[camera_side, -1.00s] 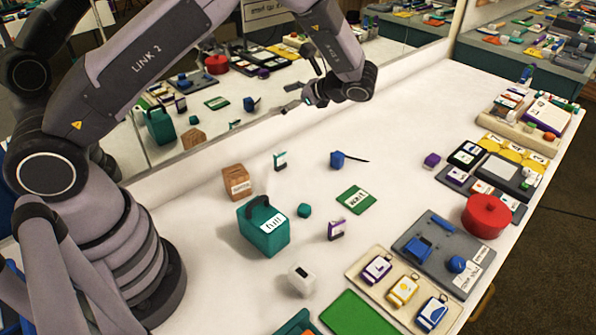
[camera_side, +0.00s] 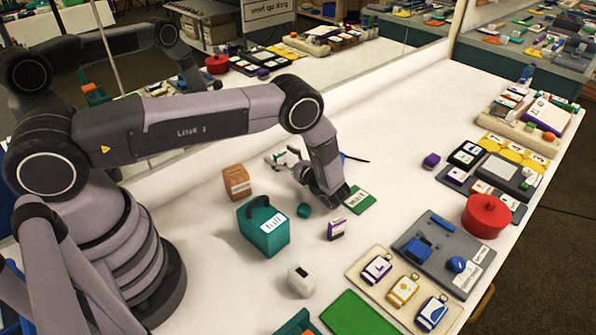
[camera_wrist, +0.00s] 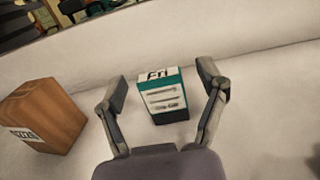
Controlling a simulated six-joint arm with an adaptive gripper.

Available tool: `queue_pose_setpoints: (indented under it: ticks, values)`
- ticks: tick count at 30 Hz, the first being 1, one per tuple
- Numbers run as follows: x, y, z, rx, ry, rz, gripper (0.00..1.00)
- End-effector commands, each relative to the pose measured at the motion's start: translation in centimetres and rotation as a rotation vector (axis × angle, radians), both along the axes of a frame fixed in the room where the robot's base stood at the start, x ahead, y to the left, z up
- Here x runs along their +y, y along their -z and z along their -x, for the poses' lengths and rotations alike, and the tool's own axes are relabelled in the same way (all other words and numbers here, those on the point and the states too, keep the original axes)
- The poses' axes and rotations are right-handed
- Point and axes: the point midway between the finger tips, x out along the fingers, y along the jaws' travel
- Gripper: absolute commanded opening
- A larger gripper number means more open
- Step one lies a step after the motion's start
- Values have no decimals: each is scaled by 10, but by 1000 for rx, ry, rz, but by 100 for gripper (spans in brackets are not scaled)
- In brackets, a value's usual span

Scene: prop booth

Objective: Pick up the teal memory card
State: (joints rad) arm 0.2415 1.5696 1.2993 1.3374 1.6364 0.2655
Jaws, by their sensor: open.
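The teal memory card (camera_wrist: 163,98) stands upright on the white table in the wrist view. It has a teal band, a white label with dark print and a dark lower edge. My gripper (camera_wrist: 168,88) is open, with one finger on each side of the card and a gap to both. In the side view my gripper (camera_side: 283,157) is low at the back of the table, behind the teal box. There the card is hard to make out among the fingers.
A brown box (camera_wrist: 42,115) stands left of my gripper; it also shows in the side view (camera_side: 237,182). A teal box with a handle (camera_side: 264,228), a small teal cube (camera_side: 304,210), a green card (camera_side: 358,200) and a purple-and-white card (camera_side: 336,230) stand or lie nearer.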

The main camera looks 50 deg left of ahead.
Motion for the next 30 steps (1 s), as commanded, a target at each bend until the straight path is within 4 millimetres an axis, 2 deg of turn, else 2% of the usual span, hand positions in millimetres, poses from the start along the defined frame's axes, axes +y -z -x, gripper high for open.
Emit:
queue_pose_setpoints:
  ticks: [8,22,30]
  values:
    - [2,0,0,0,0,1,70]
    - [2,0,0,-1,-1,1,9]
    - [2,-2,0,-1,-1,1,8]
